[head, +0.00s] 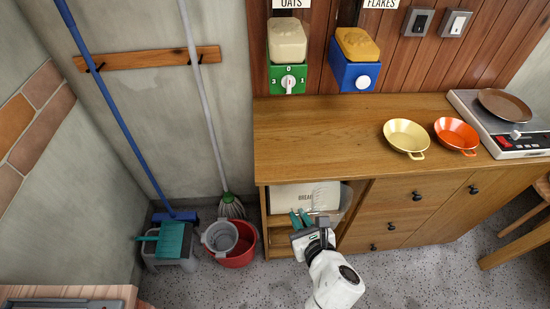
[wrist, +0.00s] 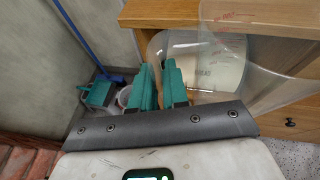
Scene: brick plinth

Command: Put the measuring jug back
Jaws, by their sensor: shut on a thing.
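The clear measuring jug (head: 328,194) is at the front of the open compartment at the left end of the wooden cabinet. In the wrist view the see-through jug (wrist: 262,62) with red markings fills the upper right, close past the fingers. My gripper (head: 301,217) has teal fingers and is shut on the jug at its left side. The fingers also show in the wrist view (wrist: 160,85). The exact grip point is hard to make out through the clear wall. A white bread bin (head: 290,197) stands in the compartment behind the jug.
The cabinet's counter (head: 310,135) is clear on its left. A red bucket (head: 238,250) stands on the floor left of the cabinet, by the mop and broom.

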